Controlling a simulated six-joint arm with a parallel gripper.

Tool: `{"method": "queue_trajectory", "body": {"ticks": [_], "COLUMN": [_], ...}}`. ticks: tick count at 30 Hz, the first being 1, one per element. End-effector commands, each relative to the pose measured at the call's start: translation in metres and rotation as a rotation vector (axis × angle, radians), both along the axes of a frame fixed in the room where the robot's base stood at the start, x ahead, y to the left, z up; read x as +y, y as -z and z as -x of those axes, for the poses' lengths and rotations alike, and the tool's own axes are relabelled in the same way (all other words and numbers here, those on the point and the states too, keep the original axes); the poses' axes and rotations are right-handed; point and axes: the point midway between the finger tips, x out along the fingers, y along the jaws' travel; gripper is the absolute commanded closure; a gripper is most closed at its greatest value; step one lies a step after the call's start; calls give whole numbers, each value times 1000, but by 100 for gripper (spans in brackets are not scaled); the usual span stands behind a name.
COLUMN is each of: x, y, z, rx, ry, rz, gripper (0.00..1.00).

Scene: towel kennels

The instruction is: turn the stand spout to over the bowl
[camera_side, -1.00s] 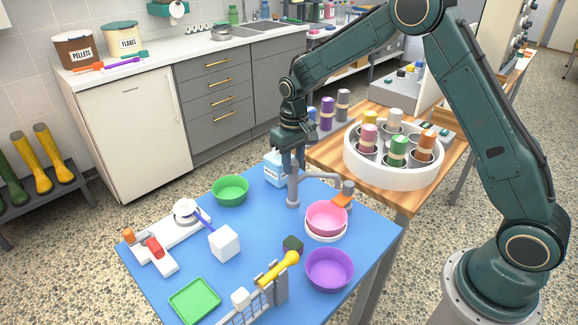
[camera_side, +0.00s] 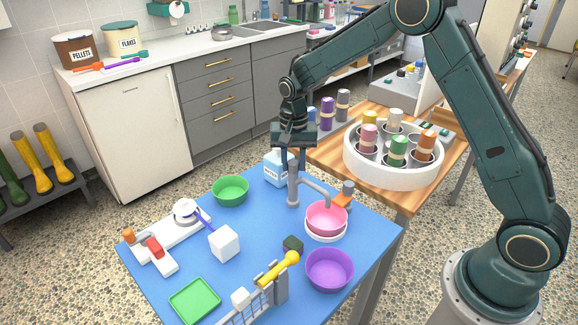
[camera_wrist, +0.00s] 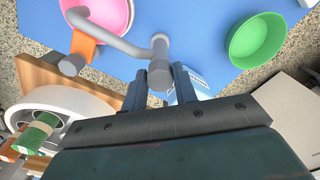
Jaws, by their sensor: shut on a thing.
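The grey stand (camera_side: 293,193) rises from the blue table, with a bent spout (camera_side: 315,186) reaching right and toward the camera. The spout's outer end appears at the far rim of the pink bowl (camera_side: 326,217), which sits on a white dish.
An orange block with a grey cylinder (camera_side: 347,190) stands just behind the pink bowl. A green bowl (camera_side: 230,190) is left of the stand, a purple bowl (camera_side: 330,270) in front. A white-blue carton (camera_side: 274,170) stands close behind the stand.

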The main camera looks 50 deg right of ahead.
Motion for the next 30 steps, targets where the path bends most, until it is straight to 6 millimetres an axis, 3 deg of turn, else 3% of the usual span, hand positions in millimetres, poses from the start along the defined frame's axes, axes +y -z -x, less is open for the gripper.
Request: {"method": "queue_trajectory", "body": {"ticks": [12,13,16,30], "x": [0,0,0,0], "y": [-1,-1,-1,-7], "z": [-1,-1,-1,0], "rx": [-3,-3,-3,-1], "ry": [12,12,12,10], "rz": [0,0,0,0], "gripper": [100,66,50,50]}}
